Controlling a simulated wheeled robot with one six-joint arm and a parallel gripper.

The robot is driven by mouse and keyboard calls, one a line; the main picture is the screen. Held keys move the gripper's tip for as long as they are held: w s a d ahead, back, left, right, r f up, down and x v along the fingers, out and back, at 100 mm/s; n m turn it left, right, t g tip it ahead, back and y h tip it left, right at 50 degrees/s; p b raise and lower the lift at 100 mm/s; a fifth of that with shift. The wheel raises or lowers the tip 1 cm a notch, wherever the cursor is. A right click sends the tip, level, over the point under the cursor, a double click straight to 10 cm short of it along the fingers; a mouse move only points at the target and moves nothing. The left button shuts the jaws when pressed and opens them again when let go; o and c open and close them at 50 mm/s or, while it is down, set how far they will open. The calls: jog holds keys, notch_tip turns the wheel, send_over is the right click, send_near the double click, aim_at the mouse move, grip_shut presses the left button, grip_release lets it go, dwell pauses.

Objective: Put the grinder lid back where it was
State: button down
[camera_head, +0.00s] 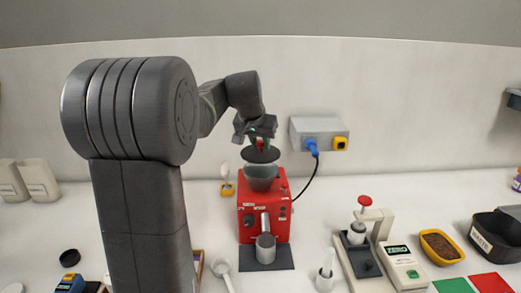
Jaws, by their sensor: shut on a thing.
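The red grinder (275,218) stands on the counter near the middle, with a grey hopper (261,177) on top. The grinder lid (260,155), a dark round disc with a small red part above it, is just above the hopper and looks slightly tilted. My gripper (261,141) is shut on the lid from above. The hopper's rim shows below the lid; I cannot tell whether they touch at the far side. A grey cup (265,247) stands under the grinder's front spout.
A wall box (318,131) with a blue plug and black cable is right of the grinder. A press stand (360,245), scale (401,266), yellow bowl (440,246) and black waste bin (494,237) stand at right. A spoon (222,268) lies left of the grinder.

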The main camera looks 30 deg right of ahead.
aim_at(260, 151)
notch_tip(260, 151, down, 2)
jog(key=shift+f, duration=0.25)
jog(key=shift+f, duration=0.1)
jog(key=shift+f+b, duration=0.4)
jog(key=shift+f, duration=0.1)
jog(key=c, duration=1.2)
grip_release()
jog(key=v, duration=1.3)
jog(key=shift+w+d+r, duration=0.15)
jog(key=shift+r, duration=0.05)
